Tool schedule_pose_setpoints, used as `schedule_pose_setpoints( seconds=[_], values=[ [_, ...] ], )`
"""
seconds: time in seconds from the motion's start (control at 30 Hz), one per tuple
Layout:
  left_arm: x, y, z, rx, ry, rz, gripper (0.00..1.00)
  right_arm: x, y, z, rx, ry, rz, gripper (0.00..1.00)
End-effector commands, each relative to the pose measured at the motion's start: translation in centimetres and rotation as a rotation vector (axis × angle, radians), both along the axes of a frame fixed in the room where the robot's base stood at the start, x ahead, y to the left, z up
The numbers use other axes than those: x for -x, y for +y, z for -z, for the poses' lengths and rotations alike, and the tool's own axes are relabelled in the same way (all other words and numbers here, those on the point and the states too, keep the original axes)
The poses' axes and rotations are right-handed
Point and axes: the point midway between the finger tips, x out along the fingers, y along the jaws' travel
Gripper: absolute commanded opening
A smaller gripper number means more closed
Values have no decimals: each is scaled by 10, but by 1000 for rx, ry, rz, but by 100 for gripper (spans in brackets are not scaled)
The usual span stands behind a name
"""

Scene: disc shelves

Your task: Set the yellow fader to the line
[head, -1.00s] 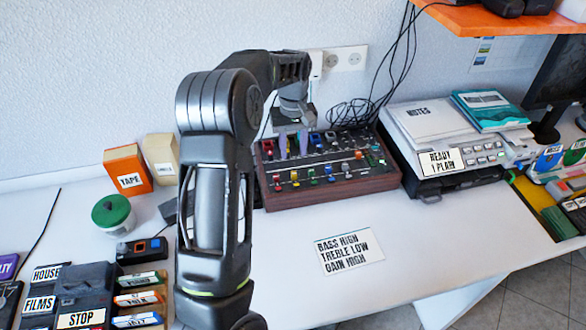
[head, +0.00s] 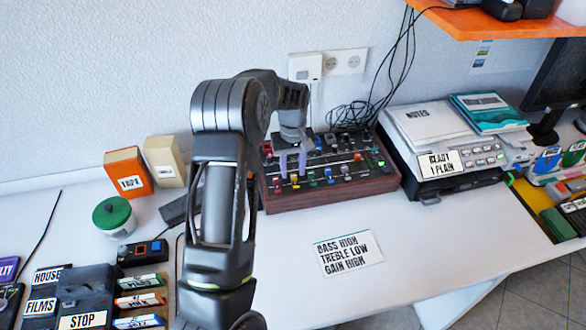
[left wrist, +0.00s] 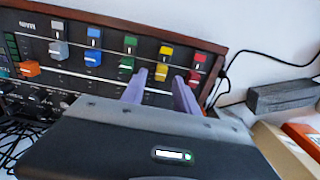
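The mixer (head: 345,190) is a dark panel in a reddish-brown case. In the left wrist view the yellow fader (left wrist: 161,74) stands between the green fader (left wrist: 126,63) and the red fader (left wrist: 194,77). A white line (left wrist: 75,75) runs across the slots; the yellow cap sits apart from it, towards the panel's front edge. My left gripper (left wrist: 160,90) is open, its two purple fingers over the panel on either side of the yellow fader's column. I cannot tell whether they touch the cap. In the head view the left gripper (head: 292,164) points down over the mixer's left part. My right gripper is out of view.
A printed card (head: 348,253) lies in front of the mixer. The labelled machine (head: 455,160) stands to its right. An orange box (head: 128,173), a cream box (head: 164,161) and a green-lidded jar (head: 113,217) stand left. Black cables (head: 350,112) hang behind.

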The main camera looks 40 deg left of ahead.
Motion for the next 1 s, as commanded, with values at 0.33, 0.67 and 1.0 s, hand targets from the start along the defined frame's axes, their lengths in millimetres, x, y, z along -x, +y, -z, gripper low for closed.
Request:
schedule_pose_setpoints(
  seconds=[0.33, 0.67, 1.0],
  values=[
    [0, 0, 10, 0, -1, 0, 36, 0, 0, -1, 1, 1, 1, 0],
    [0, 0, 10, 0, -1, 0, 13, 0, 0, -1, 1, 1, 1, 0],
    [0, 0, 9, 0, -1, 0, 0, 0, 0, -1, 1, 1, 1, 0]
  ],
)
